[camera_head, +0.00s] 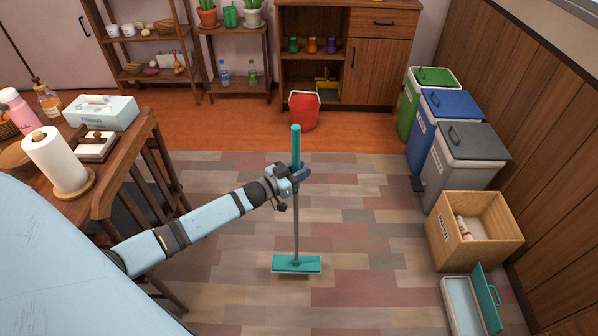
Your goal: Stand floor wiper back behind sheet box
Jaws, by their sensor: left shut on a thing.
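My left gripper (293,177) is shut on the floor wiper just below its teal handle grip. The floor wiper (296,225) is upright in the middle of the room, with a grey pole and a flat teal head (297,264) at or just above the floor; I cannot tell if it touches. A low white box with a raised teal lid (486,299), likely the sheet box, is on the floor at the lower right, apart from the wiper. My right gripper is out of view.
A wooden paper box (474,233) is just behind the white box, against the right wall. Grey (461,165), blue (443,118) and green (424,92) bins line that wall. A red bucket (303,110) is at the back. A wooden table (128,155) is at the left. The floor between is clear.

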